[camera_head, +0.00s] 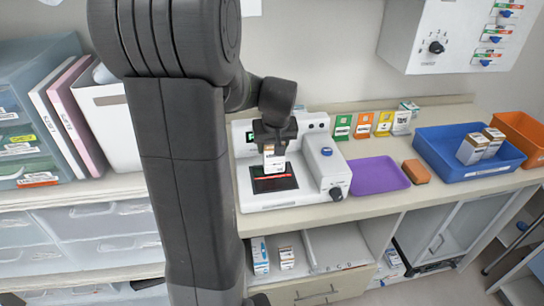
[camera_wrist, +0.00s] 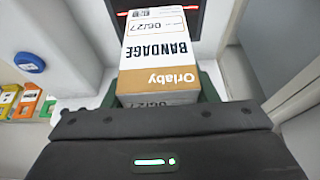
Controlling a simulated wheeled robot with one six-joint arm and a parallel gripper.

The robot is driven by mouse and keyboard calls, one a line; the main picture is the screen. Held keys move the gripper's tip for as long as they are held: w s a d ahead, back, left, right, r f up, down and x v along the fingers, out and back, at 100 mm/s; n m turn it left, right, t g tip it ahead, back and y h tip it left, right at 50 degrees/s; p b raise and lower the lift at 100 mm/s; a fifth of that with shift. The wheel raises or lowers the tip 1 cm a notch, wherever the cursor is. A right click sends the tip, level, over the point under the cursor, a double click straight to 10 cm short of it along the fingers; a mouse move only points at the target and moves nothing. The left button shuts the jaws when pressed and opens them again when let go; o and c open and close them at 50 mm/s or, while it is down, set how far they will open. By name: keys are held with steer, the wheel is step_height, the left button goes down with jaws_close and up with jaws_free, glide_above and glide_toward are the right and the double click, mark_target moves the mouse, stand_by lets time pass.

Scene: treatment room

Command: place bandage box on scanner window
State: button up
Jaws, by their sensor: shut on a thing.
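The bandage box (camera_wrist: 160,55) is white and orange-brown, with "BANDAGE" and "Orlaby" printed on it. My gripper (camera_wrist: 160,108) is shut on it in the wrist view. In the head view my gripper (camera_head: 273,142) points down, with the box (camera_head: 273,160) between its fingers. The box is in front of the dark scanner window (camera_head: 285,184) of the white scanner (camera_head: 325,170) and hides part of it. A red line glows on the window, which also shows at the top of the wrist view (camera_wrist: 200,12). I cannot tell whether the box touches the window.
A purple tray (camera_head: 378,175) and an orange-brown block (camera_head: 416,171) lie right of the scanner. A blue bin (camera_head: 470,180) holds boxes (camera_head: 472,149). Small coloured cards (camera_head: 363,125) stand behind. Folders and drawers are at left, partly behind my arm.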

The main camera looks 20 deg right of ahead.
mark_target(273, 156)
steer(key=shift+f, duration=1.95)
steer(key=shift+f, duration=0.2)
steer(key=o, duration=1)
steer(key=shift+r, duration=0.15)
steer(key=shift+r, duration=0.25)
steer(key=v, duration=1.1)
steer(key=shift+s+r, duration=0.25)
steer(key=shift+s, duration=0.1)
steer(key=shift+a, duration=0.1)
